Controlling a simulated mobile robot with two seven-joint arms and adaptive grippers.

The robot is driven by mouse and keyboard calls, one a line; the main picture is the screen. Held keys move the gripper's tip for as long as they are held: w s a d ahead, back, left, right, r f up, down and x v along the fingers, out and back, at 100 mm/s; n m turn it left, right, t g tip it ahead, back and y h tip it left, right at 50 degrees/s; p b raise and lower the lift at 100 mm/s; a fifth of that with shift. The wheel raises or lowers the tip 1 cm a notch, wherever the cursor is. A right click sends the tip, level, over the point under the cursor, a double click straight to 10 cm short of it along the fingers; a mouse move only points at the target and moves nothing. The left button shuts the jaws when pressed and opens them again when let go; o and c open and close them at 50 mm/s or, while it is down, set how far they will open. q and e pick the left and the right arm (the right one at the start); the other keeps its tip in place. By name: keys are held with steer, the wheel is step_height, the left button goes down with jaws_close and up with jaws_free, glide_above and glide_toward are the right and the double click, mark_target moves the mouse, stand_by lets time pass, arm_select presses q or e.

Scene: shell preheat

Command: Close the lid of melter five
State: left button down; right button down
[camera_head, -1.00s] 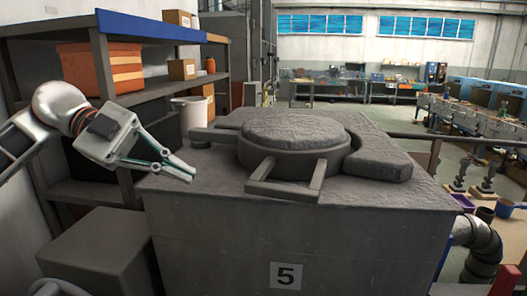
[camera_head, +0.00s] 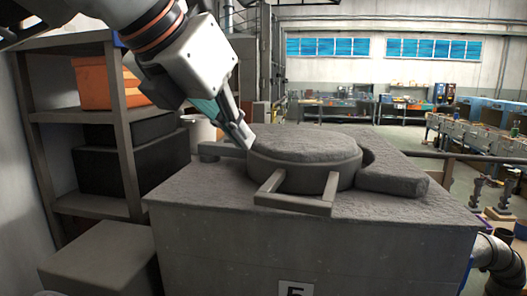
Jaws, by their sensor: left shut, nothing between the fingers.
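Melter five (camera_head: 310,250) is a grey block-shaped furnace in front of me, with part of its number plate (camera_head: 295,290) at the bottom edge. Its round, rough-topped lid (camera_head: 305,147) lies flat in the middle of the top, with a U-shaped handle (camera_head: 295,205) at the front and a bar at its left. My left gripper (camera_head: 246,140) is shut and empty, pointing down at the lid's left rim; I cannot tell whether it touches. It hides part of the left bar. My right gripper is not in view.
A shelf (camera_head: 75,117) with an orange box (camera_head: 92,85) and dark bins stands at the left. A grey block (camera_head: 97,258) is on the floor before it. A white bucket (camera_head: 200,130) is behind the melter. Benches line the far right.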

mark_target(296, 154)
arm_select(q)
steer(key=x, duration=0.9)
steer(key=shift+p, duration=0.4)
steer(key=shift+w+d+f+p, duration=0.15)
steer(key=shift+w+d+p, duration=0.2)
steer(key=shift+w+d, duration=0.45)
steer(key=shift+w+d+f+p, duration=0.1)
steer(key=shift+w+d+p, duration=0.25)
steer(key=shift+w, duration=0.75)
steer(key=shift+d, duration=0.1)
steer(key=shift+w+d+b, duration=0.25)
steer(key=shift+b, duration=0.1)
steer(key=w+d+n, duration=0.1)
steer(key=w+d+n+y+b, duration=0.1)
steer(key=w+d, duration=0.1)
steer(key=shift+w+d+t+y, duration=0.15)
steer(key=shift+d+t+y, duration=0.15)
steer(key=shift+t, duration=0.1)
steer(key=shift+r, duration=0.15)
